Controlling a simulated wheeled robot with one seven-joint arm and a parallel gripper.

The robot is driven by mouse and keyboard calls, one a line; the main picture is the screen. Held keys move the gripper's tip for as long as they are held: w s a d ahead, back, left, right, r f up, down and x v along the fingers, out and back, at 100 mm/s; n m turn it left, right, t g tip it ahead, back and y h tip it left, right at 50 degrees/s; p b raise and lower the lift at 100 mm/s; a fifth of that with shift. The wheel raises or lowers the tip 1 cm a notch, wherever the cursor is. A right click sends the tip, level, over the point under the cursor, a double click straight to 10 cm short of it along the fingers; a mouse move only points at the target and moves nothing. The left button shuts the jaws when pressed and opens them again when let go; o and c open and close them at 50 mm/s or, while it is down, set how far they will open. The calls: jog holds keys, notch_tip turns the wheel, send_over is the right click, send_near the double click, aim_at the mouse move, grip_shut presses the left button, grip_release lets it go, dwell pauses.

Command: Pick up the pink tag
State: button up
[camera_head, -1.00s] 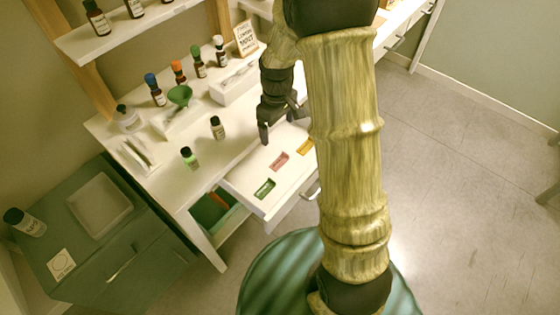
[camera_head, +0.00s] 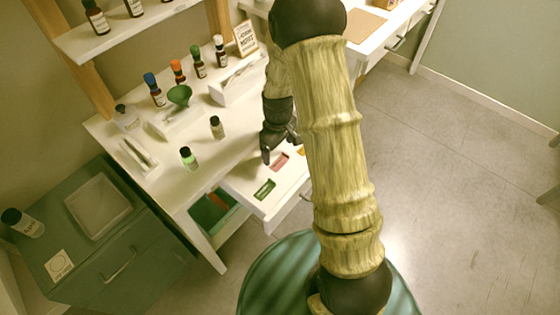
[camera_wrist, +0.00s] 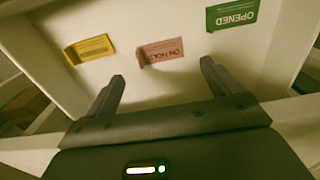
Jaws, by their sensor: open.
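The pink tag (camera_head: 279,162) lies in the open white drawer (camera_head: 236,185), between a green tag (camera_head: 264,189) and a yellow tag (camera_head: 301,151). In the wrist view the pink tag (camera_wrist: 161,51) reads "ON HOLD" upside down, with the yellow tag (camera_wrist: 90,49) to its left and the green "OPENED" tag (camera_wrist: 231,14) to its right. My gripper (camera_head: 281,155) is just above the drawer. In the wrist view its two fingers (camera_wrist: 162,72) are spread apart and empty, with the pink tag ahead of and between the tips.
Small bottles (camera_head: 188,157) stand on the white desk left of the drawer. A green funnel (camera_head: 179,95) and a row of capped bottles are farther back. A teal cabinet with a white tray (camera_head: 74,204) stands at the left. The floor at right is clear.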

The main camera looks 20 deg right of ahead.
aim_at(279, 163)
jog(key=f, duration=0.4)
jog(key=shift+s+f, duration=0.25)
jog(key=shift+f, duration=0.1)
jog(key=shift+c, duration=0.4)
jog(key=c, duration=1)
